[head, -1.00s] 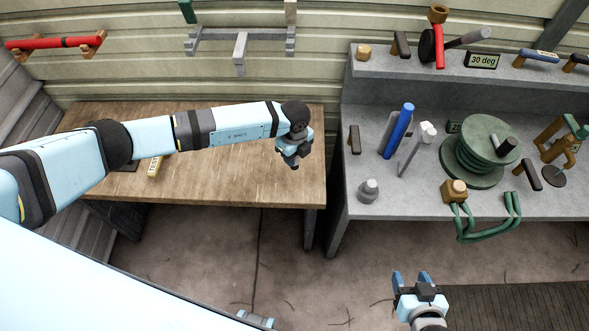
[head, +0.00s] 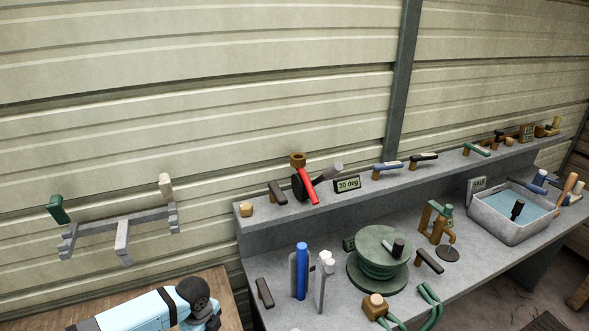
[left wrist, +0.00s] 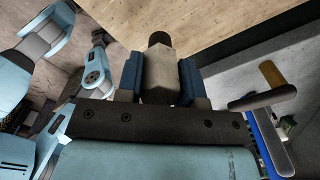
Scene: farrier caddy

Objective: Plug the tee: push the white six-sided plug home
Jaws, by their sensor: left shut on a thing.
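In the left wrist view, my left gripper (left wrist: 160,62) is shut on the white six-sided plug (left wrist: 158,80). The plug is a pale, faceted body with a dark round end pointing away from the palm, and a blue finger presses each side. In the head view, my left arm comes in at the bottom left over the wooden table, and the gripper itself is mostly cut off by the bottom edge. A tan pipe fixture with a green top (head: 438,222) stands on the grey bench; I cannot tell if it is the tee. My right gripper is not in view.
The grey bench (head: 330,308) carries a green reel (head: 378,258), a blue cylinder (head: 301,270) and a basin (head: 508,232). Its raised shelf holds a red-handled tool (head: 308,186), a "30 deg" sign (head: 347,184) and several small tools. A grey rack (head: 122,232) is on the wall.

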